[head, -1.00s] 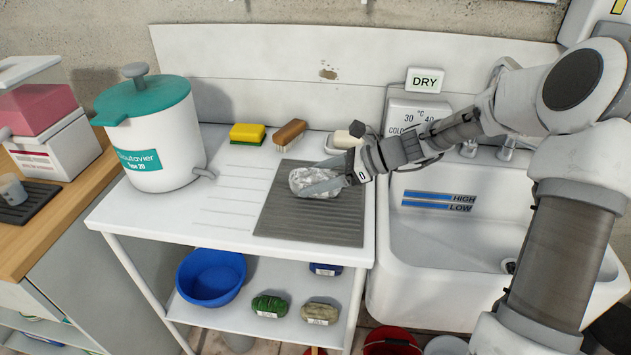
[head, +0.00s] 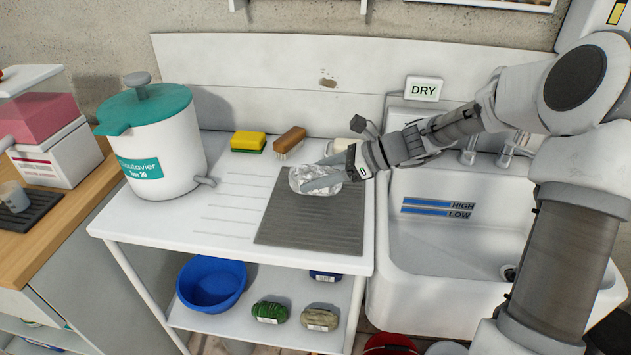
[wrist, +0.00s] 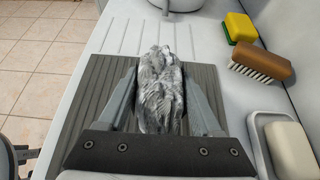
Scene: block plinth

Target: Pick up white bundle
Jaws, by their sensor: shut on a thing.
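The white bundle (head: 314,179) is a crumpled, whitish-grey wrapped lump. It is between the fingers of my gripper (head: 322,183), above the dark ribbed mat (head: 310,231). In the wrist view the bundle (wrist: 161,85) lies lengthwise between the two grey fingers of my gripper (wrist: 163,100), which are shut on it from both sides. In the head view the near finger crosses the bundle and hides part of it. The bundle appears slightly raised off the mat, but the gap is hard to judge.
A white pot with a teal lid (head: 150,140) stands left on the worktop. A yellow sponge (head: 248,141), a brown brush (head: 290,140) and a soap dish (wrist: 285,145) sit behind the mat. The sink (head: 450,235) is at right. A blue bowl (head: 211,284) and several bundles occupy the lower shelf.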

